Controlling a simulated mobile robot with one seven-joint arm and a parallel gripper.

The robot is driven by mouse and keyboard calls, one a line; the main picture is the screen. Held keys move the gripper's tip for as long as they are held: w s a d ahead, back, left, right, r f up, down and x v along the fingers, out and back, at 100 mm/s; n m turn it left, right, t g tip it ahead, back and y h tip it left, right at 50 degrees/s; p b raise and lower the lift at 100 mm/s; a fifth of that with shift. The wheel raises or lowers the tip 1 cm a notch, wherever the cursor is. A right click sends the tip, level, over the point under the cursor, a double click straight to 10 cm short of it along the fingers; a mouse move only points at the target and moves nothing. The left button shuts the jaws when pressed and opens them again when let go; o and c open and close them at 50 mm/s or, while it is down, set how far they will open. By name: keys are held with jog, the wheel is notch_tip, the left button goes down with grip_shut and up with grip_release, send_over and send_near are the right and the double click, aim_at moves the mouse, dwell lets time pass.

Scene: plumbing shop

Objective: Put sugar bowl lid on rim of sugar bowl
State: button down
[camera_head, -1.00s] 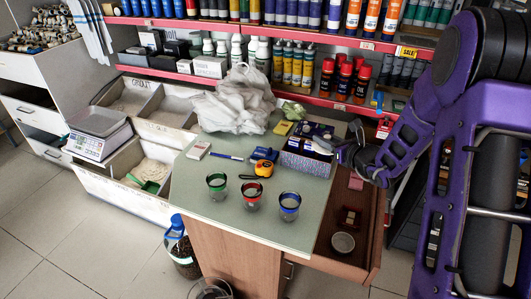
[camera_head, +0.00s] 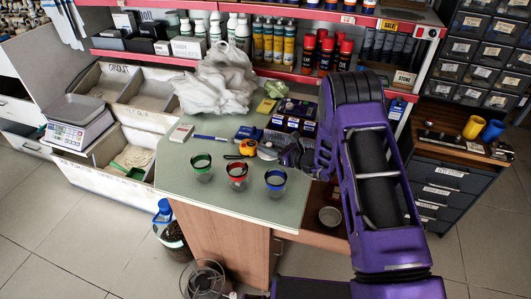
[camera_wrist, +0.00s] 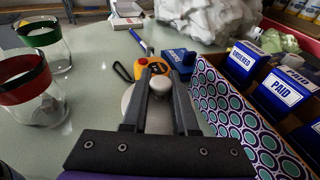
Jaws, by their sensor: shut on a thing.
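My gripper (camera_wrist: 160,76) is shut on the pale knob of a round, light-grey lid (camera_wrist: 127,101), which I take for the sugar bowl lid. The fingers hide much of it. In the head view my gripper (camera_head: 273,150) is over the counter, right of the tape measure; whether the lid touches the counter I cannot tell. A round metal vessel (camera_head: 329,216) sits in the open drawer, perhaps the sugar bowl. Clear glass vessels with green (camera_head: 202,168), red (camera_head: 237,177) and blue (camera_head: 275,184) rims stand on the counter.
A patterned box (camera_wrist: 247,118) with PAID cards stands close right of my gripper. A yellow tape measure (camera_head: 247,147) lies just ahead. A white bag (camera_head: 215,80) is at the back. The counter's front left (camera_head: 178,180) is clear.

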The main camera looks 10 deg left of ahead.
aim_at(267, 155)
jog(key=shift+f, duration=1.8)
jog(key=shift+f, duration=0.1)
jog(key=shift+f+b, duration=0.15)
jog(key=shift+b, duration=0.25)
jog(key=c, duration=0.7)
grip_release()
